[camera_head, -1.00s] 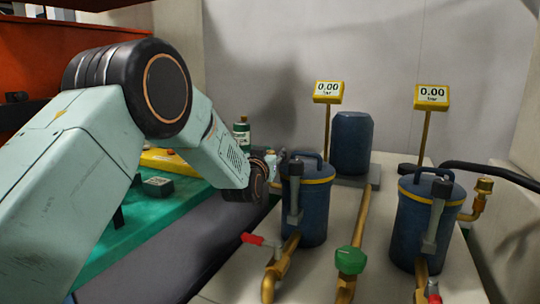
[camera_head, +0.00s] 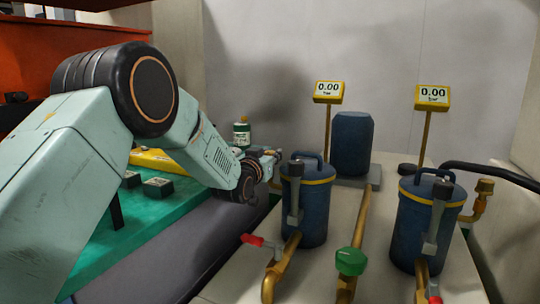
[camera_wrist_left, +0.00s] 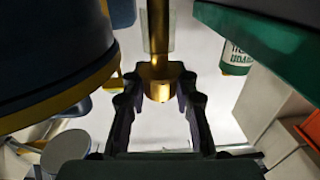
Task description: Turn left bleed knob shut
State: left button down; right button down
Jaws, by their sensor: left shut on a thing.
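My left gripper (camera_head: 277,155) reaches behind the left blue canister (camera_head: 306,215) in the head view. In the left wrist view, the gripper (camera_wrist_left: 158,85) has its two dark fingers on either side of a brass knob (camera_wrist_left: 160,91), shut on it. The knob sits at the end of a brass pipe (camera_wrist_left: 159,30). In the head view this left knob is hidden behind the gripper and canister. A matching brass knob (camera_head: 485,186) stands on the right canister's side pipe. My right gripper is not in view.
The right blue canister (camera_head: 425,225), a green-handled valve (camera_head: 350,261) and a red lever (camera_head: 252,240) stand on the pale bench. Two yellow displays (camera_head: 328,92) (camera_head: 432,96) read 0.00. A green-labelled bottle (camera_head: 241,132) is close behind my gripper.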

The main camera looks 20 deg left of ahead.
pick_arm(q)
jog(key=shift+r+m+h+p, duration=0.15)
jog(key=shift+m+h+p, duration=0.55)
jog(key=shift+h, duration=0.8)
jog(key=c, duration=1)
grip_release()
jog(key=shift+s, duration=0.1)
jog(key=shift+c, duration=0.2)
jog(key=s, duration=0.4)
jog(key=s+a, duration=0.1)
jog(key=s, duration=0.6)
jog(key=shift+s+a, duration=0.3)
jog(key=shift+s, duration=0.05)
